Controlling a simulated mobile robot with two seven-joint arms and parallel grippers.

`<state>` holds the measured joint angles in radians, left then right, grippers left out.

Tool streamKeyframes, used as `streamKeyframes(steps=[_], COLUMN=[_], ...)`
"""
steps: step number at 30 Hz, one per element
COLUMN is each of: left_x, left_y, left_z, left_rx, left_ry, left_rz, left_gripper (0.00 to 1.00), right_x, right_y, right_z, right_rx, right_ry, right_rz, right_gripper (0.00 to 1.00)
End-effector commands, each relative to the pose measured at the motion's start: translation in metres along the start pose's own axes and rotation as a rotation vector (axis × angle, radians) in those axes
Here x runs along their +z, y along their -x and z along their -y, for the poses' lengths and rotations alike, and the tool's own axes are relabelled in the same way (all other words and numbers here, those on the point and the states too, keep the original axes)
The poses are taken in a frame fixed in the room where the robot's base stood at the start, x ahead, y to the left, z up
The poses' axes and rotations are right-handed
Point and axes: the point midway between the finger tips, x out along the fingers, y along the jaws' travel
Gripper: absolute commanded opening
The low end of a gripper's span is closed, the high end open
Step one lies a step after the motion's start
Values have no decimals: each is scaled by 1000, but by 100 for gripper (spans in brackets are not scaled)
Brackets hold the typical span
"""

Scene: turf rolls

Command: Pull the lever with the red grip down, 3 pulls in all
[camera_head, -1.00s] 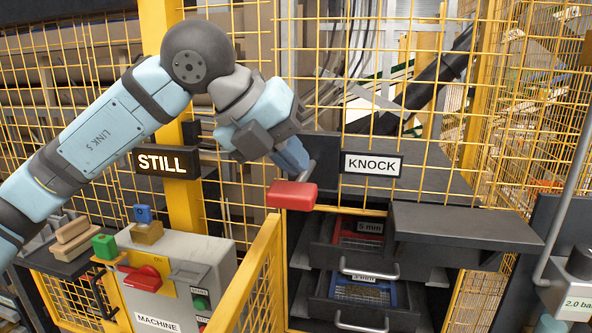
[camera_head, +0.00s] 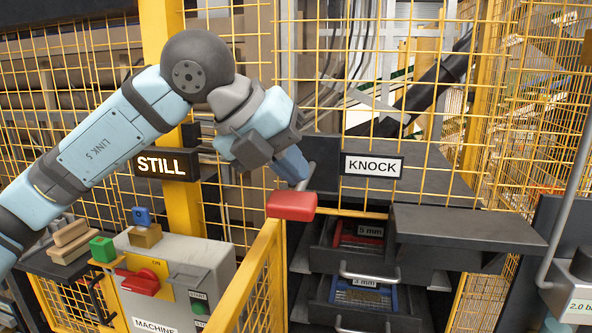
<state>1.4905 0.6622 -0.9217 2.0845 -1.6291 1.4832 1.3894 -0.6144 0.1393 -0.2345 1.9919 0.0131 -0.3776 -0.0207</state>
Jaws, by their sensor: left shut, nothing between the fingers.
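The lever's red grip (camera_head: 292,206) is a block at the centre of the head view, below and left of the KNOCK sign (camera_head: 371,165). A short grey rod shows just above it, partly behind my gripper. My left gripper (camera_head: 291,166) reaches in from the upper left, shut and empty, its blue fingers pointing down just above the red grip. I cannot tell whether the fingertips touch the lever. My right gripper is not in view.
A yellow mesh fence (camera_head: 262,268) stands in front, lower centre. A grey machine box (camera_head: 207,262) with a red switch (camera_head: 141,281) is at lower left. Open drawers (camera_head: 322,262) lie below the lever, with a dark shelf (camera_head: 470,226) to the right. The STILL sign (camera_head: 166,163) is lit.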

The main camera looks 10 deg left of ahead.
Motion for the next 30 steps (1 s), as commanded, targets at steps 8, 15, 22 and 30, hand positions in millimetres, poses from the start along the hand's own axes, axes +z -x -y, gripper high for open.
streamKeyframes(steps=[8, 15, 22, 30], left_x=[-3, -4, -6, -8], left_y=[-3, -5, -7, -10], left_z=[-2, -4, -5, -7], left_rx=[1, 1, 0, 1], left_ry=[-1, -1, -1, -2], left_rz=[-2, -2, -2, -3], left_gripper=[0, 0, 0, 0], right_x=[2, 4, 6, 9], right_y=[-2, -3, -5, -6], right_z=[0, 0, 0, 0], right_rx=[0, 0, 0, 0], right_ry=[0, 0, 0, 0], right_rz=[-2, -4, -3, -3], right_gripper=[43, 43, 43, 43])
